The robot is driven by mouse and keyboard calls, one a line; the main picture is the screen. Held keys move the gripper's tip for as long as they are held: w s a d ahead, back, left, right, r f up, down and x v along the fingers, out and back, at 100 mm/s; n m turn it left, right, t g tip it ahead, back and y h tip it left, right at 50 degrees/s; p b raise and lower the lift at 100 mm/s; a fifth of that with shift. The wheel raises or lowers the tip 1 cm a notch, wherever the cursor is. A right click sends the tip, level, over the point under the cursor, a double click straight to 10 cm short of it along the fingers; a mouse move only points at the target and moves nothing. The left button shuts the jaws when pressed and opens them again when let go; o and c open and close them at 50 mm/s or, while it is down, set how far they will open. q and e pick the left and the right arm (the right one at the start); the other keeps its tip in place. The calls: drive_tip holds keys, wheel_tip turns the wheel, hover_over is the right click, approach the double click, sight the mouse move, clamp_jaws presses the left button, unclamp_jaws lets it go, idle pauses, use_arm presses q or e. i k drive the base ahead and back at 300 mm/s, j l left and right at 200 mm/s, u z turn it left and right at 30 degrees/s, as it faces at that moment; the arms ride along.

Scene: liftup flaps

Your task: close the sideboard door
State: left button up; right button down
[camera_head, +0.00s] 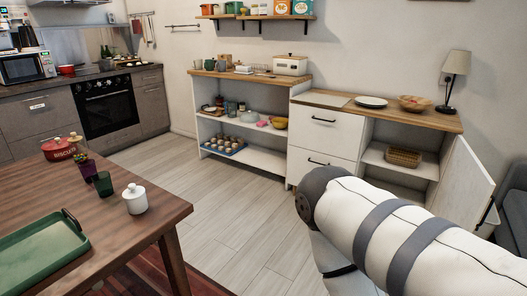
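The white sideboard (325,134) with a wooden top stands against the back wall at right. Its door (465,184) is a white panel that stands open at the right end, swung out toward me. A dark handle (486,213) shows near the door's outer edge. The right compartment is open, with a wicker basket (403,156) on its shelf. My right arm, white with grey bands, crosses the lower right and hides the lower part of the door and sideboard. Neither gripper shows in the view.
A wooden table (130,228) with a green tray (40,246), cups and jars fills the lower left. A lamp, bowl and plate stand on the sideboard. A grey sofa edge (515,205) is close right of the door. The middle floor is clear.

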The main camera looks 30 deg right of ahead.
sight(466, 190)
drive_tip(key=i+l+z, duration=0.1)
drive_tip(key=l, duration=0.55)
drive_tip(key=i+l+z, duration=0.15)
drive_tip(key=l, duration=0.45)
drive_tip(key=l+z, duration=0.1)
drive_tip(key=l, duration=0.55)
drive_tip(key=i+l+z, duration=0.1)
drive_tip(key=l, duration=0.5)
drive_tip(key=i+l+z, duration=0.15)
drive_tip(key=i+l, duration=0.15)
drive_tip(key=l, duration=0.3)
drive_tip(key=i+l+z, duration=0.1)
drive_tip(key=l, duration=0.45)
drive_tip(key=i+l+z, duration=0.1)
drive_tip(key=i+l, duration=0.25)
drive_tip(key=l, duration=0.2)
drive_tip(key=i+l+z, duration=0.15)
drive_tip(key=l, duration=0.4)
drive_tip(key=i, duration=0.1)
